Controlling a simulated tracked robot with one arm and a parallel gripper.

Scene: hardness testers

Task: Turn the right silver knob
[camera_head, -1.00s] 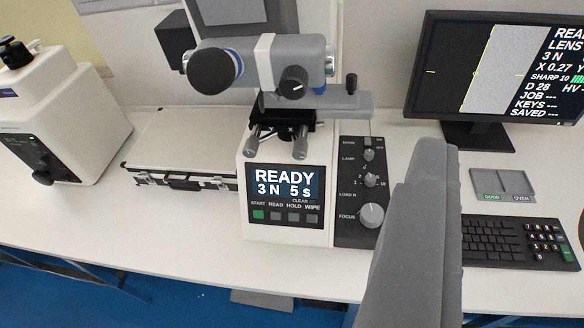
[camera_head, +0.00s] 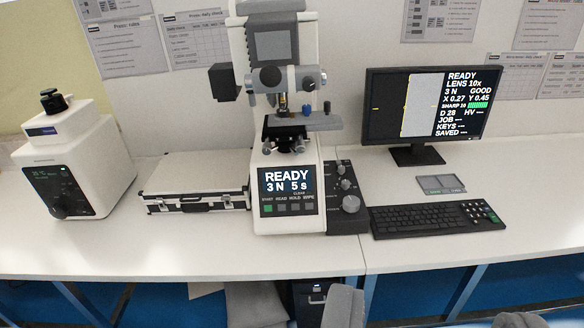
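The hardness tester (camera_head: 276,220) stands on the white bench near the middle. Two small silver knobs stick out toward me below its dark stage: the left one (camera_head: 267,148) and the right silver knob (camera_head: 299,146). The right knob is unobstructed, with nothing touching it. A larger silver focus knob (camera_head: 351,204) sits on the dark side panel to the right. A grey part of my gripper (camera_head: 343,306) shows at the bottom edge, well below and apart from the knobs.
A closed silver case (camera_head: 195,180) and a white machine (camera_head: 75,160) stand to the left. A monitor (camera_head: 416,157), keyboard (camera_head: 436,216) and small grey tray (camera_head: 440,184) are to the right. The tester display reads READY, 3 N, 5 s. The bench front strip is clear.

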